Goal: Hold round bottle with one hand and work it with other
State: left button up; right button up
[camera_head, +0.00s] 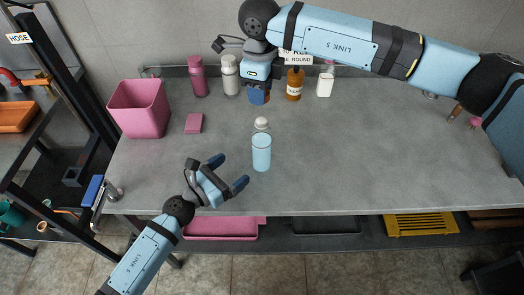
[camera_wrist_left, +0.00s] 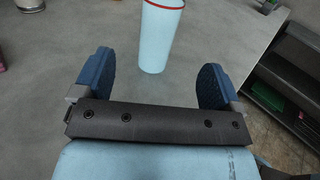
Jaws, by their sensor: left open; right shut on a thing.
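A round bottle (camera_head: 261,153) with a light-blue body and a pale round cap stands upright near the middle of the table. In the left wrist view its light-blue body (camera_wrist_left: 160,38) stands beyond the fingertips, with a red line near the top edge of the picture. My left gripper (camera_head: 229,171) is open and empty, to the lower left of the bottle and apart from it. My right gripper (camera_head: 259,96) points down near the back of the table, behind the bottle. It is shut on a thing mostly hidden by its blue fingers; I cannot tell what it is.
A maroon bottle (camera_head: 198,77), a pale grey bottle (camera_head: 230,76), an amber bottle (camera_head: 294,84) and a white bottle (camera_head: 325,85) stand along the back. A pink bin (camera_head: 139,109) and pink block (camera_head: 194,123) are at left. The table's right half is mostly clear.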

pick_arm(q)
jog(key=x, duration=1.2)
jog(key=c, duration=1.4)
pick_arm(e)
send_over(261, 123)
jog(key=shift+f, duration=2.55)
jog(key=shift+f, duration=0.9)
jog(key=shift+f, duration=0.5)
